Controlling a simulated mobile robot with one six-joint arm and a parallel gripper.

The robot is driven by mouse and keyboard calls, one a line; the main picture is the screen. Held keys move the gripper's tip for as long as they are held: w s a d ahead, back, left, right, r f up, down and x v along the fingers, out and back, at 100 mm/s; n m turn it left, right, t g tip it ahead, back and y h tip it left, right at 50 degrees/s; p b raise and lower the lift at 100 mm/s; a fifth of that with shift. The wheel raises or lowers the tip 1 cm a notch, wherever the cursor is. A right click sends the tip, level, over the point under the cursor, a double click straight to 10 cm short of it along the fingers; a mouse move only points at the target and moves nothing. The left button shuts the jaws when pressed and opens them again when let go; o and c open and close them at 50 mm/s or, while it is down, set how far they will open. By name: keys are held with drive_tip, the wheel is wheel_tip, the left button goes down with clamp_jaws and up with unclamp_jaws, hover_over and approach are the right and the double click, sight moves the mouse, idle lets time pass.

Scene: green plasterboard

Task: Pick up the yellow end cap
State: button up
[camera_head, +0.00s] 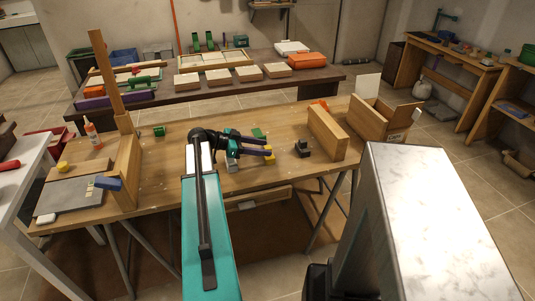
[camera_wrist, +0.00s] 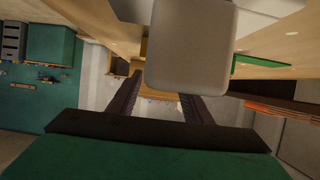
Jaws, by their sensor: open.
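A small yellow piece (camera_head: 269,156), likely the yellow end cap, sits on the workbench at the tip of my gripper's nearer finger, which partly hides it. My gripper (camera_head: 269,147) is open, low over the bench, with its dark purple fingers pointing right. I cannot tell whether they touch the piece. Another small yellow piece (camera_head: 63,167) lies at the bench's left end. In the wrist view my gripper (camera_wrist: 160,88) shows no object clearly held between its fingers. A grey block (camera_wrist: 190,45) fills the top middle there and hides part of the view.
On the workbench (camera_head: 185,185), a green block (camera_head: 258,133) lies behind the fingers and a dark block (camera_head: 303,149) to their right. A wooden board (camera_head: 327,132) and an open box (camera_head: 377,120) stand farther right. A wooden post (camera_head: 108,80) rises at left.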

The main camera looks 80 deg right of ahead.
drive_tip(key=shift+x, duration=1.35)
drive_tip(key=c, duration=1.1)
